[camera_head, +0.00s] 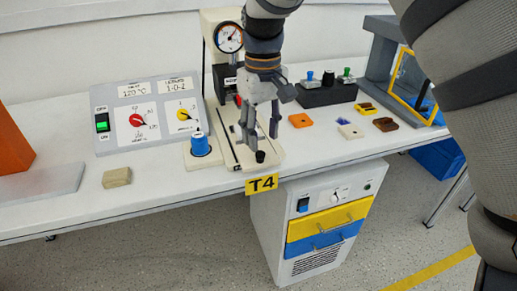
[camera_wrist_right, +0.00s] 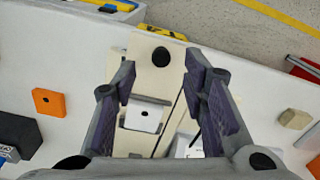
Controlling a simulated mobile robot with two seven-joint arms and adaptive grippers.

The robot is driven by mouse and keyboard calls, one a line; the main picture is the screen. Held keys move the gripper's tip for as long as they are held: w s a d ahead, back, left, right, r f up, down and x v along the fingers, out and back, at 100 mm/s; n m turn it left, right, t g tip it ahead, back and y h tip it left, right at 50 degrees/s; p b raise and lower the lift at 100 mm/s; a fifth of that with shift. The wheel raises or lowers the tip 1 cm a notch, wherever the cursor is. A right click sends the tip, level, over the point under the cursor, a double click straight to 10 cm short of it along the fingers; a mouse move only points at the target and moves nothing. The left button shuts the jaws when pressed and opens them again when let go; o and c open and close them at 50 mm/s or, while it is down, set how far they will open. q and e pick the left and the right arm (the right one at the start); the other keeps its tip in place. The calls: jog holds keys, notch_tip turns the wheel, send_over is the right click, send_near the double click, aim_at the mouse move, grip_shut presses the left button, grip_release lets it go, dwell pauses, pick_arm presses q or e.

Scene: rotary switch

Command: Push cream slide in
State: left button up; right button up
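The cream slide (camera_head: 268,164) lies at the front of the cream press base, with a black knob (camera_head: 260,157) standing on its front end. In the right wrist view the slide (camera_wrist_right: 148,80) reaches toward the table's front edge, with its knob (camera_wrist_right: 161,57) at the far end. A pale square piece with a dark hole (camera_wrist_right: 144,117) sits behind on it. My right gripper (camera_head: 261,138) points down above the slide, just behind the knob. Its fingers (camera_wrist_right: 160,80) are apart with nothing between them; contact with the slide cannot be told. My left gripper is not in view.
The press gauge (camera_head: 229,37) stands behind my gripper. A blue knob (camera_head: 200,145) is close on the left, beside a control panel (camera_head: 150,112). Small coloured blocks (camera_head: 300,120) lie to the right. A beige block (camera_head: 116,178) lies far left.

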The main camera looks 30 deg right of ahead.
aim_at(261, 154)
notch_tip(261, 154, down, 5)
jog(key=shift+f, duration=0.15)
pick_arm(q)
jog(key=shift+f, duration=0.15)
pick_arm(e)
jog(key=shift+a, duration=0.1)
jog(key=shift+c, duration=0.3)
